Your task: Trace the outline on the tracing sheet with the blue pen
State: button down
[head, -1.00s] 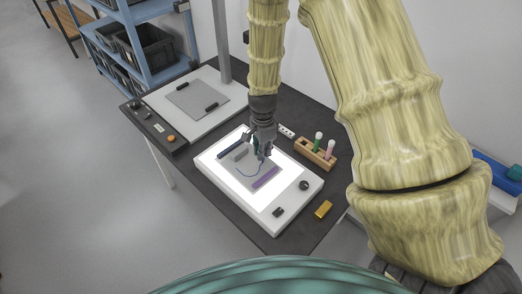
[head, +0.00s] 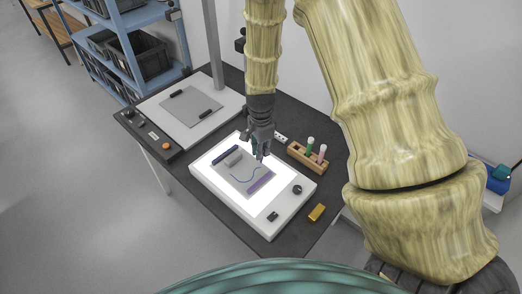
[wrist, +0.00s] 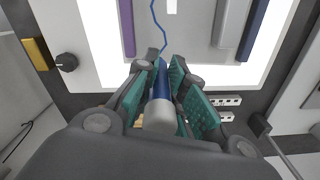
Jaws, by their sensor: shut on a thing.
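My gripper (head: 260,157) is over the right part of the glowing light box. In the wrist view its teal-padded fingers (wrist: 166,82) are shut on the blue pen (wrist: 163,78), whose grey end points toward the camera. The pen's tip is hidden in the wrist view. The grey tracing sheet (head: 237,187) lies on the light box (head: 231,212). A wavy blue line (head: 244,180) runs across the sheet toward the gripper; it also shows in the wrist view (wrist: 162,32). I cannot tell whether the tip touches the sheet.
A purple bar (head: 260,182), a dark blue bar (head: 225,155) and a grey block (head: 233,159) lie around the sheet. A wooden rack (head: 299,155) with green and pink pens stands right of the light box. A gold block (head: 316,212) lies near the table edge.

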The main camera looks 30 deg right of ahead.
jog(key=shift+r+p, duration=1.85)
jog(key=shift+r, duration=0.65)
